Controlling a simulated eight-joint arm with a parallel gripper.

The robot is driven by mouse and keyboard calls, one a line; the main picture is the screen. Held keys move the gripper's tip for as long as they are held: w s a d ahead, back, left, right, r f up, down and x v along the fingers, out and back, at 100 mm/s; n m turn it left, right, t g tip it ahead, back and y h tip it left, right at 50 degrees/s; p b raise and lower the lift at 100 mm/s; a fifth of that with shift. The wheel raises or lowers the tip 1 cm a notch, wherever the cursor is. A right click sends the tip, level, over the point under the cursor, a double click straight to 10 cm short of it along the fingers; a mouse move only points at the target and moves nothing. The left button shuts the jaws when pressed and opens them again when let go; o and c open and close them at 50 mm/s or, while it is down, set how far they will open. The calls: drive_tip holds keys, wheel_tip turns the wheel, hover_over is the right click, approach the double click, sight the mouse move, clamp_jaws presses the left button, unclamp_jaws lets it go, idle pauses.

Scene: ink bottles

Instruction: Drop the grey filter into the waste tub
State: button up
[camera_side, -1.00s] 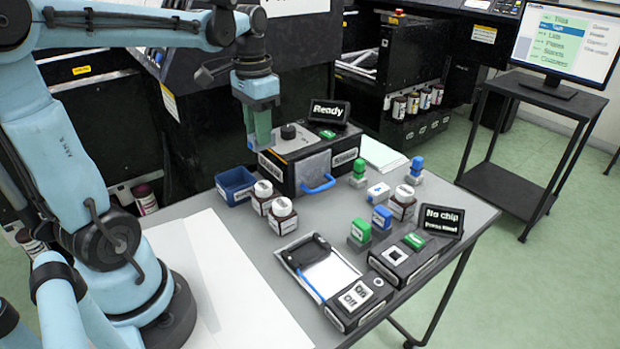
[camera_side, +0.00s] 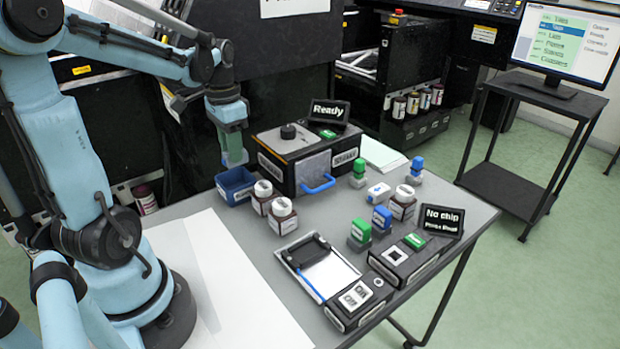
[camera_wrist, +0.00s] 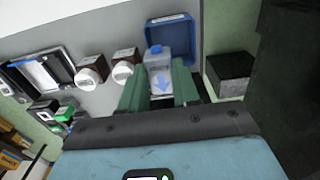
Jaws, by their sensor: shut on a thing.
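The grey filter (camera_wrist: 159,72), a pale translucent block with a blue arrow on it, is gripped between the green fingers of my gripper (camera_wrist: 160,86) in the wrist view. In the side view my gripper (camera_side: 235,160) points down at the back edge of the blue waste tub (camera_side: 237,198), with its fingertips close to rim height. There the fingers mostly hide the filter. In the wrist view the tub (camera_wrist: 181,28) lies just beyond the filter, which overlaps its near wall in the picture. I cannot tell the exact gap between them.
A black machine (camera_side: 291,143) with a blue handle stands right of the tub, under a "Ready" display (camera_side: 329,113). Two white-capped bottles (camera_side: 262,197) (camera_side: 282,216) stand in front of the tub. A tray (camera_side: 340,275) lies nearer the front. White paper (camera_side: 200,260) covers the left.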

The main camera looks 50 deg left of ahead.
drive_tip(key=shift+f, duration=0.3)
drive_tip(key=o, duration=1.1)
wheel_tip(320, 180, up, 12)
drive_tip(key=shift+r, duration=0.1)
drive_tip(key=d+f+t, duration=0.2)
drive_tip(key=d+f, duration=0.1)
drive_tip(key=d, duration=0.3)
drive_tip(key=w+d+f+t, duration=0.1)
drive_tip(key=d+f+t, duration=0.1)
drive_tip(key=d, duration=0.5)
drive_tip(key=w+d+f+t, duration=0.1)
drive_tip(key=d+f+t, duration=0.2)
drive_tip(key=d, duration=0.3)
drive_tip(key=shift+d+f, duration=0.4)
drive_tip(key=shift+f, duration=0.3)
